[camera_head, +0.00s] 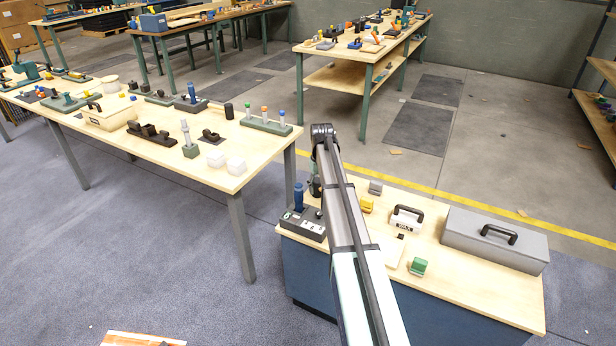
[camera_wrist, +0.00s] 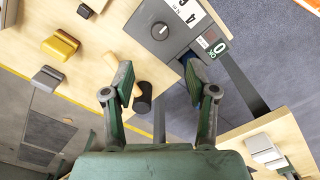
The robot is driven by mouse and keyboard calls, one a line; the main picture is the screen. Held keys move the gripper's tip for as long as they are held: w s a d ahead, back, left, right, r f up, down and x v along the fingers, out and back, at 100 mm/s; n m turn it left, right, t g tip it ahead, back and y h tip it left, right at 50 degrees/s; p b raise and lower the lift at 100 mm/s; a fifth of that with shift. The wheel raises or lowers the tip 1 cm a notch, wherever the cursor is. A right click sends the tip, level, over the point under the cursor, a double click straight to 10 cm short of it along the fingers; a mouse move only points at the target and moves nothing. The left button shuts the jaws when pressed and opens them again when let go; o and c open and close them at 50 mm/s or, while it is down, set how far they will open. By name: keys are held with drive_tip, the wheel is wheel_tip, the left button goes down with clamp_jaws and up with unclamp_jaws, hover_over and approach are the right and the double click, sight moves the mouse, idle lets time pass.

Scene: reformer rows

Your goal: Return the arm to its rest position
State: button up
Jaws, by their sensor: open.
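My arm (camera_head: 350,235) reaches away from me over the near bench, and its wrist bends down at the far end. My gripper (camera_head: 315,184) hangs low there, partly hidden behind the arm, beside a grey box (camera_head: 303,224) with a blue-handled piece (camera_head: 298,195) standing at it. In the wrist view my gripper (camera_wrist: 158,68) has its two green fingers wide apart with nothing clamped between them. The grey box (camera_wrist: 170,22) with a dial and number labels lies beyond the fingertips. A dark cylinder (camera_wrist: 143,97) shows below, between the fingers; I cannot tell its distance.
The near bench (camera_head: 480,298) also bears a yellow block (camera_head: 366,204), a black-handled white item (camera_head: 406,219), a green block (camera_head: 418,266) and a large grey case (camera_head: 495,238). A long wooden table (camera_head: 215,178) with several fixtures stands left. Open floor (camera_head: 150,250) lies at lower left.

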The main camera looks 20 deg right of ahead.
drive_tip(key=s+a+f, duration=0.6)
drive_tip(key=s+a, duration=0.2)
drive_tip(key=s, duration=0.3)
drive_tip(key=s+a+f+n, duration=0.1)
drive_tip(key=s+a+f, duration=0.5)
drive_tip(key=s+a, duration=0.3)
drive_tip(key=s+a+f, duration=0.7)
drive_tip(key=s, duration=0.5)
drive_tip(key=s+f+g, duration=0.3)
drive_tip(key=s+f, duration=0.5)
drive_tip(key=s, duration=0.6)
drive_tip(key=s+f+g, duration=0.3)
drive_tip(key=s+f, duration=0.6)
drive_tip(key=s, duration=0.4)
drive_tip(key=shift+s+d+f+g, duration=0.25)
drive_tip(key=shift+s+f+g, duration=0.05)
drive_tip(key=shift+s+g, duration=0.1)
